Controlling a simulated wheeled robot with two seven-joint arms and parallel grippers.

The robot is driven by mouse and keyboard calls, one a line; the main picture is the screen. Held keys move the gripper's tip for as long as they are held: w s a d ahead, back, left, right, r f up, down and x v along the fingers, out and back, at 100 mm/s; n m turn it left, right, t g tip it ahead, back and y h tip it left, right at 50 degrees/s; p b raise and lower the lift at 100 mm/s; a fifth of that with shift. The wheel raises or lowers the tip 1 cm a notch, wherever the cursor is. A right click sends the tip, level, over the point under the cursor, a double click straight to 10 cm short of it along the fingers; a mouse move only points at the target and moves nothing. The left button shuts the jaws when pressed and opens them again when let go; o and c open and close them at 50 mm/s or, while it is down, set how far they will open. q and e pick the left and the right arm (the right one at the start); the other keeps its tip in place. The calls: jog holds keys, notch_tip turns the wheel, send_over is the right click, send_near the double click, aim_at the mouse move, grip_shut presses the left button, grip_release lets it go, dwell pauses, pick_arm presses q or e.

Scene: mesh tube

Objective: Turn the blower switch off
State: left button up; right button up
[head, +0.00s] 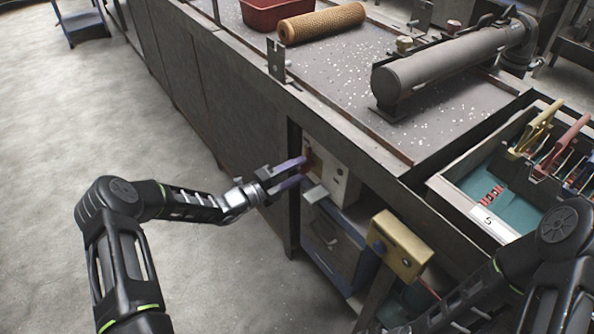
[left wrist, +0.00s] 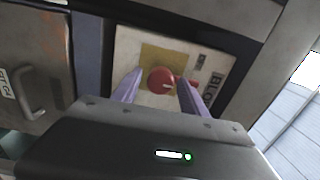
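The blower switch is a red round knob (left wrist: 161,80) with a pale mark, on a yellow plate of a pale panel (left wrist: 210,75) lettered "BLO…" in the left wrist view. In the head view the panel (head: 340,180) sits under the bench top, and the knob is mostly hidden by my fingers. My left gripper (head: 291,173) is open, its purple fingers pointing at the panel. In the left wrist view the fingers (left wrist: 158,82) stand on either side of the knob, the right one closer; I cannot tell whether either touches. My right arm shows at lower right; its gripper is out of view.
The bench top (head: 340,75) above carries a grey metal tube (head: 440,65), a tan mesh roll (head: 322,22) and a red bin (head: 268,14). A tool drawer (head: 465,210) is at right.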

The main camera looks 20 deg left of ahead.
pick_arm(q)
jog(key=shift+o, duration=0.5)
jog(key=v, duration=0.7)
jog(key=shift+s+a, duration=0.2)
jog(key=shift+s, duration=0.15)
